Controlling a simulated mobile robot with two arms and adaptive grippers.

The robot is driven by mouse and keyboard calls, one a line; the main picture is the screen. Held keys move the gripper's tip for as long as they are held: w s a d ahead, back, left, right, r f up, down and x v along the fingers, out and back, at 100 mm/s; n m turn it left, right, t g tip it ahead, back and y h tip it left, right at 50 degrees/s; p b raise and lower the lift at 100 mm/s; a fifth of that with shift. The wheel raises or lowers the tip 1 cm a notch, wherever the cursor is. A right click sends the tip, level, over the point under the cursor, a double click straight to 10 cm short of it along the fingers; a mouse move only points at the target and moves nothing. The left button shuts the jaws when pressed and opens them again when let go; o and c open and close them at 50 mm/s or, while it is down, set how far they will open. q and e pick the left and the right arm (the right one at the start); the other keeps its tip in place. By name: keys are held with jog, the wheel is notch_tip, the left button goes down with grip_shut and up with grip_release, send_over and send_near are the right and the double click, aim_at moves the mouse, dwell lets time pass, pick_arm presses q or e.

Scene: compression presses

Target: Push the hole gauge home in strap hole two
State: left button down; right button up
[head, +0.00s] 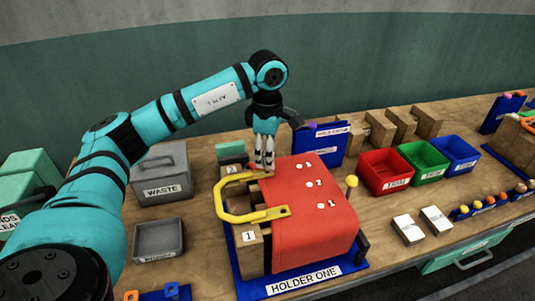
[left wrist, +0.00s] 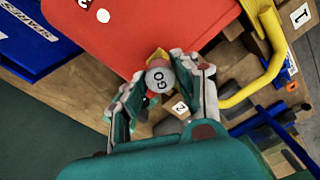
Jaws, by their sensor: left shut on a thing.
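A red strap (head: 310,232) lies over a wooden block in the blue holder labelled HOLDER ONE (head: 303,282). White marks numbered 1, 2 and 3 run along its top; mark two (head: 309,184) is in the middle. My left gripper (head: 264,166) points down at the strap's far left edge, beside mark 3. In the left wrist view my left gripper (left wrist: 160,88) is shut on the hole gauge (left wrist: 160,78), whose round grey end reads GO. The gauge's lower end is hidden, so I cannot tell whether it touches anything. My right gripper is not in view.
A yellow clamp handle (head: 230,216) curves out left of the strap. A yellow-knobbed post (head: 352,183) stands at its right. Red (head: 385,170), green (head: 422,158) and blue (head: 455,152) bins stand further right. A grey WASTE bin (head: 160,172) is at the left.

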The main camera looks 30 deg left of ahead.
pick_arm(q)
jog(key=shift+f+b, duration=1)
jog(key=shift+f, duration=0.4)
jog(key=c, duration=0.9)
grip_release()
notch_tip(320, 180, up, 12)
jog(key=shift+r, duration=0.1)
